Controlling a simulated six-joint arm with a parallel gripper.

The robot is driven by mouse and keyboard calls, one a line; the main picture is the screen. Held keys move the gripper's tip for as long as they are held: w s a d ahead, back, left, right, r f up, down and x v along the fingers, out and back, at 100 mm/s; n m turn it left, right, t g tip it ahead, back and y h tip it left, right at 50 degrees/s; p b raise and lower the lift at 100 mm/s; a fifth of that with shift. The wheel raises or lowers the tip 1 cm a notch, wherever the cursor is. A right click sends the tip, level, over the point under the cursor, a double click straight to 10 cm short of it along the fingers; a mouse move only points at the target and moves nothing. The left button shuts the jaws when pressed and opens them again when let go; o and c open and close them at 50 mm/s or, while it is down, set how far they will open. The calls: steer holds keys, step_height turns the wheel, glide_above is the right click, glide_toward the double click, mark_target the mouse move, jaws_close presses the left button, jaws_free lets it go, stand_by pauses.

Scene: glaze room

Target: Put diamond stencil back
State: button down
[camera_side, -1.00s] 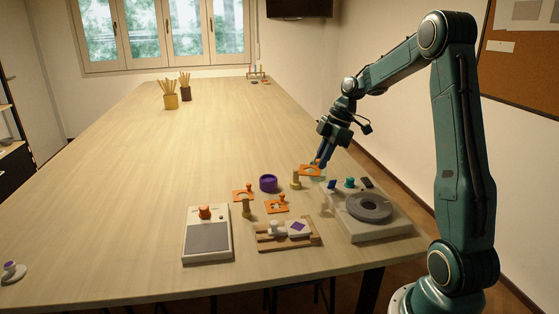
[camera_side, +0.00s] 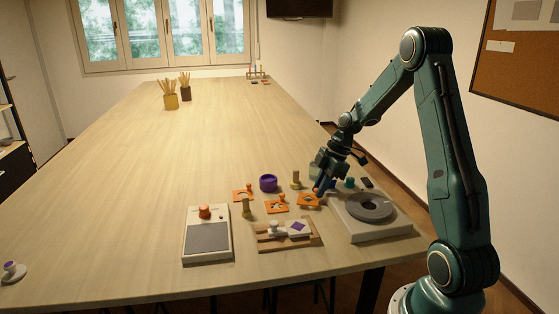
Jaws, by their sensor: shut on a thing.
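My gripper (camera_side: 319,193) is shut on an orange stencil plate (camera_side: 307,202), held low at the right end of the row of stencils; whether it touches the table is unclear. Its cut-out is too small to make out as a diamond. Two other orange stencils with knobs lie to its left, one in front of the purple ring (camera_side: 277,207) and one farther left (camera_side: 241,195). A white tile with a purple diamond (camera_side: 299,227) sits on a wooden board (camera_side: 271,245) in front of them.
A turntable unit (camera_side: 385,230) stands close to the right of my gripper. A purple ring (camera_side: 268,183), two small posts (camera_side: 247,208) (camera_side: 296,180) and a grey-topped box with an orange knob (camera_side: 208,238) stand around. The table behind is mostly clear.

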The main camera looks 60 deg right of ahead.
steer(key=shift+f, duration=0.5)
steer(key=shift+f, duration=0.1)
steer(key=c, duration=1.4)
jaws_free()
steer(key=v, duration=1.2)
steer(key=shift+a, duration=0.1)
